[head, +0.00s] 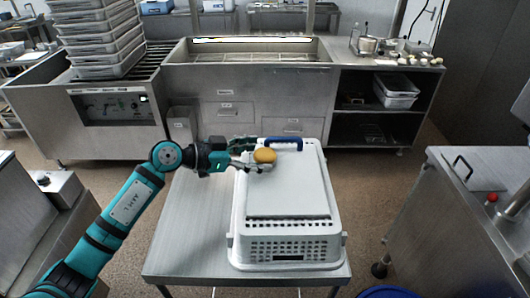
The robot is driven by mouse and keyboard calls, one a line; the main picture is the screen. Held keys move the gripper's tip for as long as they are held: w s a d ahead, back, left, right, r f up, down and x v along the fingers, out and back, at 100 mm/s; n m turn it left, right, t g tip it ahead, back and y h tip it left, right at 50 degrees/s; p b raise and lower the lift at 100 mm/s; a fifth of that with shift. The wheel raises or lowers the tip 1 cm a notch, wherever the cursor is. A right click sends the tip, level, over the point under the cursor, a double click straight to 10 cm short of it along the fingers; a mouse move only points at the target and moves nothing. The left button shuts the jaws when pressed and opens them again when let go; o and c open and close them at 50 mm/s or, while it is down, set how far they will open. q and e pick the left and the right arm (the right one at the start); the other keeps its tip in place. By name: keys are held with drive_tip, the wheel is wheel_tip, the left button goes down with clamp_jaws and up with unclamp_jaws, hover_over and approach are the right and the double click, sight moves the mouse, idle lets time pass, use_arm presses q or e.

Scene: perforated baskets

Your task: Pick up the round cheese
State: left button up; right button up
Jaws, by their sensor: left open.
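One finger shows just in front of the cheese's lower edge. Whether the fingers touch the cheese cannot be told. My right gripper is not in the view.
The basket stands on a steel table (190,230), whose left part is clear. A steel counter (465,235) stands at right, and a sink unit (250,90) at the back.

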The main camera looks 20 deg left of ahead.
use_arm(q)
drive_tip(key=shift+w+d+f, duration=0.15)
drive_tip(key=shift+w+d, duration=0.1)
drive_tip(key=shift+d, duration=0.1)
drive_tip(key=shift+a, duration=0.1)
drive_tip(key=shift+c, duration=1.2)
drive_tip(key=c, duration=1)
